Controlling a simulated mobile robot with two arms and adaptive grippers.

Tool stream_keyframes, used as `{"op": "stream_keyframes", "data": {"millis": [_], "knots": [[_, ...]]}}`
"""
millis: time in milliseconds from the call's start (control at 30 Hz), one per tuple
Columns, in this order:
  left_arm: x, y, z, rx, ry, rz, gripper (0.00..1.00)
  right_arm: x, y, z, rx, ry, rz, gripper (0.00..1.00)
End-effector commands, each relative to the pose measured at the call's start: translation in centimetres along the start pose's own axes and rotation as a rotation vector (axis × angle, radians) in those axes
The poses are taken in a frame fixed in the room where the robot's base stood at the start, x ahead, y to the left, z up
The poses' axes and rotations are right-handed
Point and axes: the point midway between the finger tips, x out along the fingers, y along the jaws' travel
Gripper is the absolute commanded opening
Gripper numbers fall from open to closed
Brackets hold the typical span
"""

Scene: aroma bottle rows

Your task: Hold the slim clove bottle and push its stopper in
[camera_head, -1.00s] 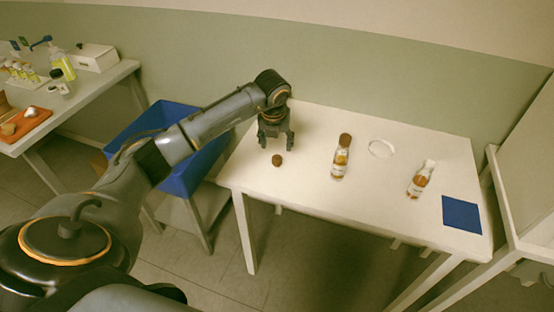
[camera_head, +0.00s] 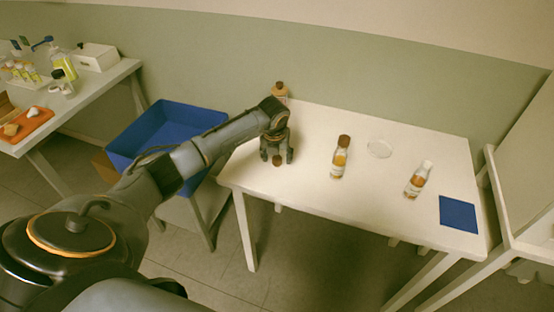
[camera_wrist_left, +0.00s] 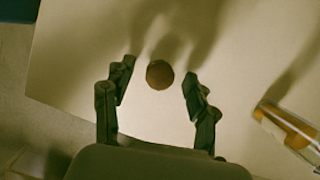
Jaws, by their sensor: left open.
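A small round brown stopper (camera_head: 277,160) sits on the white table near its left end; it also shows in the left wrist view (camera_wrist_left: 160,74). My left gripper (camera_head: 277,156) is open above it, its fingers (camera_wrist_left: 158,76) on either side of the stopper with gaps. An amber bottle with a brown stopper (camera_head: 340,158) stands to the right. A bottle with a pale top (camera_head: 418,180) is further right. Another bottle (camera_head: 280,92) shows behind my wrist, partly hidden. The labels are too small to read, so I cannot tell which is clove. My right gripper is out of view.
A clear round dish (camera_head: 379,149) and a blue square mat (camera_head: 458,214) are on the white table (camera_head: 310,190). A blue bin (camera_head: 150,130) stands left of it. A side table at far left holds several bottles and an orange board (camera_head: 28,122).

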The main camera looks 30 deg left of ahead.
Motion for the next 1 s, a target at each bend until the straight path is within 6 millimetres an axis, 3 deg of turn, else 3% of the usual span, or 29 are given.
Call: {"op": "stream_keyframes", "data": {"millis": [300,500,1000], "knots": [[0.03,-0.01,0.00,0.001,0.000,-0.001,0.58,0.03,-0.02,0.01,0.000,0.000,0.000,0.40],[0.01,-0.01,0.01,0.001,0.000,-0.001,0.18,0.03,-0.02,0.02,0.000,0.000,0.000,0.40],[-0.70,-0.01,0.29,0.000,-0.002,-0.002,0.18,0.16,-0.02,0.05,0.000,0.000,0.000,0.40]]}}
